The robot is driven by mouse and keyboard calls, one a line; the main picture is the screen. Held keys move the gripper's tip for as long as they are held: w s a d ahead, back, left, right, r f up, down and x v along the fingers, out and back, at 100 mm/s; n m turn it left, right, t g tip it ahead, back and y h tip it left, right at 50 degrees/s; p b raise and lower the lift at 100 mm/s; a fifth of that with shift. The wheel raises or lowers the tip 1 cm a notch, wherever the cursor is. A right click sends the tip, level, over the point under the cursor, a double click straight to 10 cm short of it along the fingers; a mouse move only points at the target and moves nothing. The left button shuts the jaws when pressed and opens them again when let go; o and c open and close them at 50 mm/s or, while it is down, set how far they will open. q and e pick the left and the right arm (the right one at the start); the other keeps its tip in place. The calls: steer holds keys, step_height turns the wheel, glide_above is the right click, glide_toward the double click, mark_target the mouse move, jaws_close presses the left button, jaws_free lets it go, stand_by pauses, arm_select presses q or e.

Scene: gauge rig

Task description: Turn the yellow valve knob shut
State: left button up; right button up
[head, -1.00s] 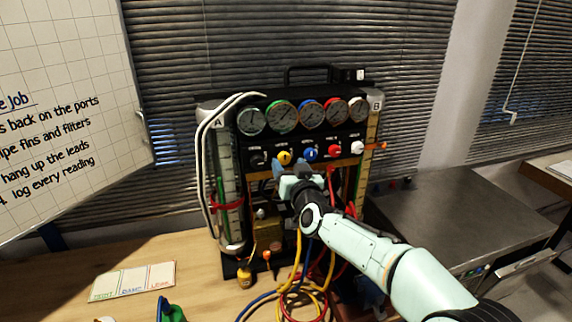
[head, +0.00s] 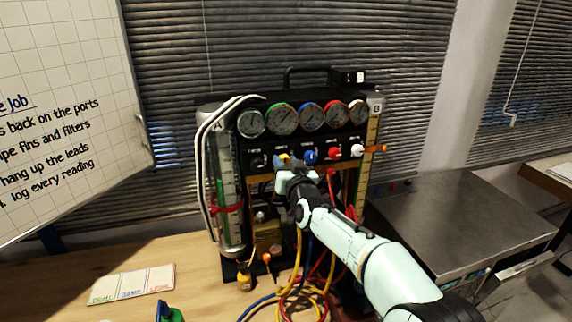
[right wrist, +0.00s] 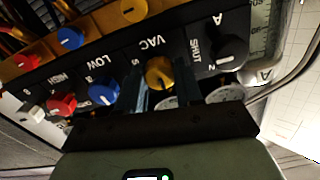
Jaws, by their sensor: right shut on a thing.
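The yellow valve knob (right wrist: 159,73) is on the black front panel of the gauge rig, under the label VAC in the right wrist view. In the head view only part of the yellow knob (head: 283,157) shows above my right gripper (head: 286,166). My right gripper (right wrist: 178,85) has a finger on each side of the knob and is shut on it. How far the knob is turned is hard to tell. My left gripper is in neither current view.
A black knob (right wrist: 229,50), a blue knob (right wrist: 103,91) and a red knob (right wrist: 62,104) flank the yellow one closely. Gauges (head: 282,118) sit above. Coloured hoses (head: 300,270) hang below, onto the wooden bench (head: 200,258). A grey metal table (head: 450,205) stands at right.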

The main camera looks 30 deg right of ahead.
arm_select(q)
steer(key=shift+s+f, duration=0.1)
arm_select(e)
steer(key=m+b, duration=0.1)
steer(key=m, duration=0.2)
steer(key=shift+f+m, duration=0.1)
steer(key=shift+m, duration=0.2)
steer(key=m+b, duration=0.1)
steer(key=m, duration=0.3)
steer(key=shift+m+b, duration=0.3)
steer(key=shift+b, duration=0.05)
steer(key=m+b, duration=0.1)
steer(key=m, duration=0.3)
arm_select(q)
steer(key=s+f, duration=0.3)
steer(key=f, duration=0.2)
steer(key=shift+f+b, duration=0.2)
steer(key=shift+b, duration=0.25)
arm_select(e)
steer(key=m, duration=0.5)
steer(key=shift+m, duration=0.3)
steer(key=o, duration=1)
steer(key=shift+o, duration=0.2)
